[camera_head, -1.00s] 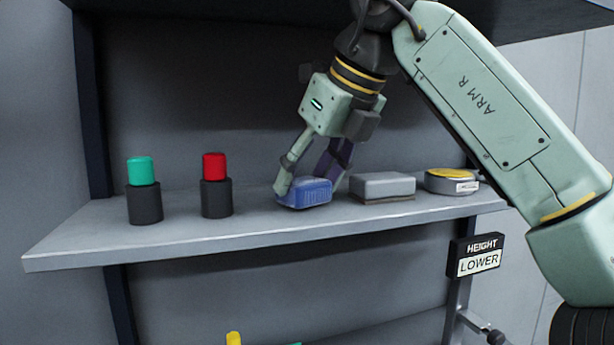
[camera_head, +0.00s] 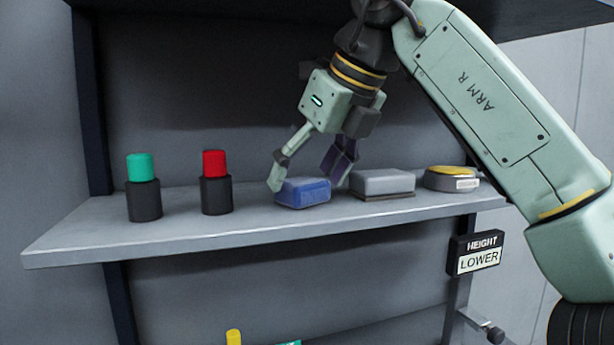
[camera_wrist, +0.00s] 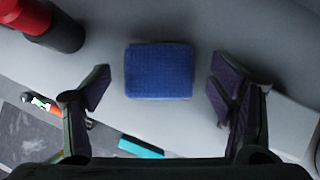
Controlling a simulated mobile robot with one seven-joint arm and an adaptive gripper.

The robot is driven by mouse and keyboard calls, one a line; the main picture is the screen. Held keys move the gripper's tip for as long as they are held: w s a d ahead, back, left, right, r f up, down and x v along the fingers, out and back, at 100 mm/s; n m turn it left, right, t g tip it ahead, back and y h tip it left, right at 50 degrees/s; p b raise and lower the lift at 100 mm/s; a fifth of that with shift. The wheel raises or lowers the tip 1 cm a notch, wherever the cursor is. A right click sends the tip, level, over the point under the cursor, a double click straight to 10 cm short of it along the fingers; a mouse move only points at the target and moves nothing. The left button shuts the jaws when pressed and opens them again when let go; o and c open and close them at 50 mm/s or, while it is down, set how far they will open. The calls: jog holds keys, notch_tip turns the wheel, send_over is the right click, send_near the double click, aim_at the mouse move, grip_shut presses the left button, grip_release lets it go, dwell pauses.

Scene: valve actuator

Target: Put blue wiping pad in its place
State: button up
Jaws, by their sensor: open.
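The blue wiping pad (camera_head: 303,193) lies flat on the grey shelf (camera_head: 180,237), between the red-topped holder and a grey block. My gripper (camera_head: 308,180) is open around the pad, one finger on its left and one on its right. In the wrist view the pad (camera_wrist: 159,71) lies ahead of and between the open fingers (camera_wrist: 160,90), with a visible gap on both sides. Nothing is held. The pad's place cannot be told for certain from these views.
A green-topped cylinder (camera_head: 142,187) and a red-topped cylinder (camera_head: 215,182) stand left of the pad. A grey block (camera_head: 382,183) sits close to its right, then a round yellow-topped tin (camera_head: 452,178). A sign (camera_head: 476,253) reads "HEIGHT LOWER". A shelf above limits headroom.

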jog(key=s+d+b, duration=0.3)
jog(key=s+d, duration=0.5)
jog(key=s, duration=0.1)
jog(key=shift+s+r, duration=0.15)
jog(key=shift+r, duration=0.1)
